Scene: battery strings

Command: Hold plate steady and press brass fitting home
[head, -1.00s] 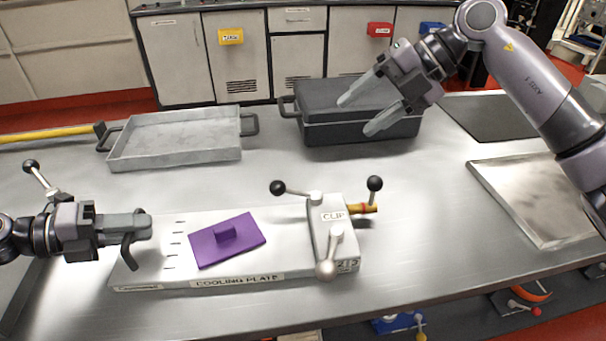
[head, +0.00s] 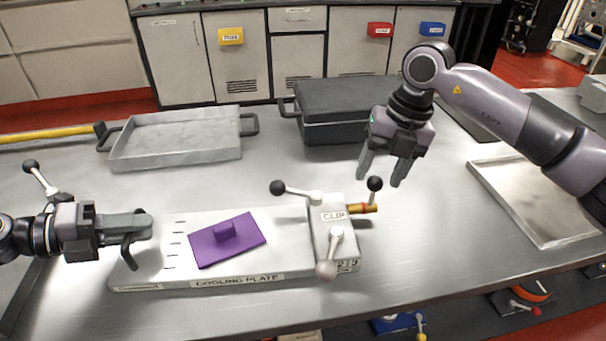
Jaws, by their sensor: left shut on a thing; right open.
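The cooling plate (head: 285,268), a long pale slab, lies on the metal table. A clip block (head: 322,240) with ball-ended levers sits on its right end. The brass fitting (head: 364,208), with a red ring, sticks out of the block's right side; how deep it sits cannot be told. A purple pad (head: 245,243) with a small raised block lies on the plate. My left gripper (head: 140,228) is shut on the dark handle (head: 128,254) at the plate's left end. My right gripper (head: 381,175) is open and empty, pointing down just above and behind the brass fitting.
A shallow grey tray (head: 175,152) stands at the back left, and a dark lidded case (head: 330,133) behind my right gripper. A flat metal tray (head: 535,228) lies at the right.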

